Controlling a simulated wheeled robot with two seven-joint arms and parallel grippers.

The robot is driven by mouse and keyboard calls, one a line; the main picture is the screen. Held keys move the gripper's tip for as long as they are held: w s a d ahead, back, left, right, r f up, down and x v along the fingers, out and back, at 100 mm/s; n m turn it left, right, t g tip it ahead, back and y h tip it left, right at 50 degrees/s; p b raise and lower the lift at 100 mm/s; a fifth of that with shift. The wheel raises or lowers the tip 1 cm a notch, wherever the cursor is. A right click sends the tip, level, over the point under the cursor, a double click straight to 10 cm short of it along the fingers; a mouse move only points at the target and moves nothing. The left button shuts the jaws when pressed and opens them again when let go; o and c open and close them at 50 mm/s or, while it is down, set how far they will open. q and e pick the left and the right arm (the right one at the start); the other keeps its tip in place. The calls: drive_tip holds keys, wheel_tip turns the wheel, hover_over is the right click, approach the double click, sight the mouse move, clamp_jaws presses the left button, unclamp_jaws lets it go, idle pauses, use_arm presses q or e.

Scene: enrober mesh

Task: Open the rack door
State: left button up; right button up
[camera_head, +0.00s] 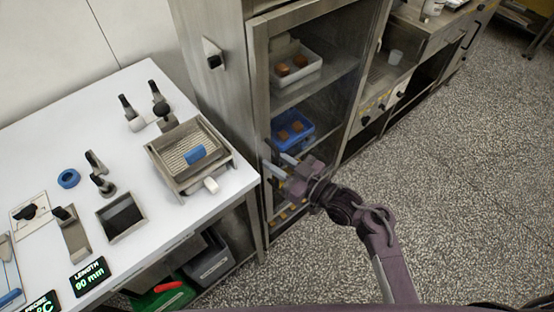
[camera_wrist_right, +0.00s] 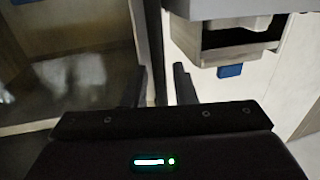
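The rack is a tall steel cabinet with a framed, see-through door (camera_head: 318,112) in the middle of the head view; the door looks closed. Trays with brown items show behind it. My right gripper (camera_head: 273,167) is at the door's left edge, around mid-height to low. Its two fingers are apart. In the right wrist view the open fingers (camera_wrist_right: 162,86) stand on either side of a narrow vertical steel strip, with the dark door pane to the left. I cannot tell whether they touch it, and no handle is clearly visible. My left gripper is not in view.
A white table (camera_head: 130,90) stands left of the rack, close to my right gripper. It holds a wire-mesh tray unit (camera_head: 190,152), a blue ring (camera_head: 69,178) and small fittings. Bins sit below. Speckled floor (camera_head: 450,170) at right is clear.

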clamp_jaws()
idle(0.3)
